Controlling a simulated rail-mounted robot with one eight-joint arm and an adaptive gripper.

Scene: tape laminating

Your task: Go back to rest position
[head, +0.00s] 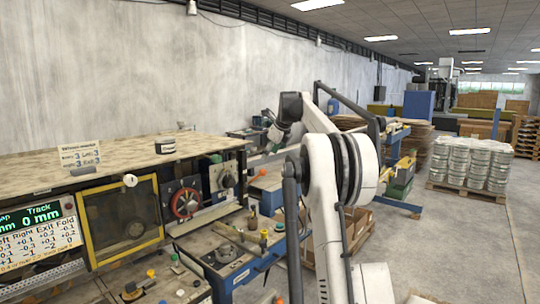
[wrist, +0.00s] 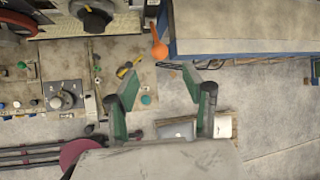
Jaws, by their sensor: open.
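My gripper (wrist: 160,78) shows in the wrist view with its two green-padded fingers spread apart. Nothing is between the fingers, and it hangs above the floor and the edge of the machine. In the head view my white arm with black joint bands (head: 340,170) rises in front of the machine and bends away toward the back. The gripper's fingers cannot be made out there. An orange-handled tool or knob (wrist: 159,50) lies ahead of the fingers in the wrist view, apart from them.
The laminating machine (head: 100,152) fills the left, with a yellow-framed window (head: 122,216), a red handwheel (head: 185,203) and a numeric display (head: 42,235). Pallets of stacked pails (head: 470,165) stand right.

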